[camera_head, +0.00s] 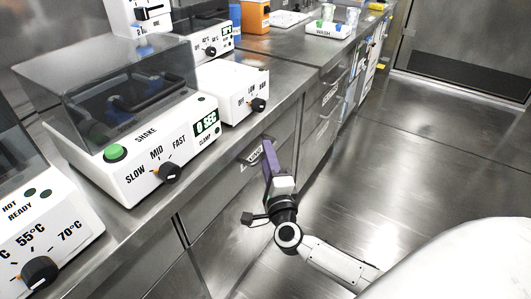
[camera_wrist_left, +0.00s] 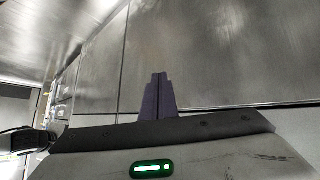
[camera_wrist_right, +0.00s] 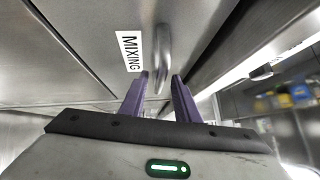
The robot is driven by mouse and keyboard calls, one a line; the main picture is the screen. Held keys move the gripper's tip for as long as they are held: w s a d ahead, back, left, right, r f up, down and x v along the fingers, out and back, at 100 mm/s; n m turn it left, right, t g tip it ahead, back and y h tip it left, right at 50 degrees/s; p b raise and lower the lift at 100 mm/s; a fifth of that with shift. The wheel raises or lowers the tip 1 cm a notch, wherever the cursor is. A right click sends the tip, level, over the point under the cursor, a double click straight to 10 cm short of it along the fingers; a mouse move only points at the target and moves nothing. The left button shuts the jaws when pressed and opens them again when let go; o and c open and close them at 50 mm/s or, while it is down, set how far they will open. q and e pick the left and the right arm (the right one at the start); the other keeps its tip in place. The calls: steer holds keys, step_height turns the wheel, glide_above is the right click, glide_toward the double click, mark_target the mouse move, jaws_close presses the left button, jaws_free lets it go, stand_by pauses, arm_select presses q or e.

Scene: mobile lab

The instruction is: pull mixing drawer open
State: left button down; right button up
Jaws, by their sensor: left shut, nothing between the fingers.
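The mixing drawer is a brushed-metal front in the counter below the shaker. Its MIXING label (camera_wrist_right: 130,50) and rounded metal handle (camera_wrist_right: 162,55) show in the right wrist view. In the head view the label (camera_head: 252,157) is partly hidden by my right gripper (camera_head: 267,145), which is at the drawer front. In the right wrist view the purple fingers (camera_wrist_right: 161,76) are apart, one on each side of the handle; I cannot tell whether they touch it. My left gripper (camera_wrist_left: 159,75) is shut and empty, with a plain metal panel (camera_wrist_left: 210,55) beyond it.
The shaker (camera_head: 140,130) and other white devices (camera_head: 232,90) stand on the counter above. More labelled drawers (camera_head: 330,95) run along the counter toward the back. The metal floor (camera_head: 430,150) to the right is clear.

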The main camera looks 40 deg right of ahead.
steer(key=shift+x, duration=0.9)
jaws_close()
steer(key=shift+s, duration=0.1)
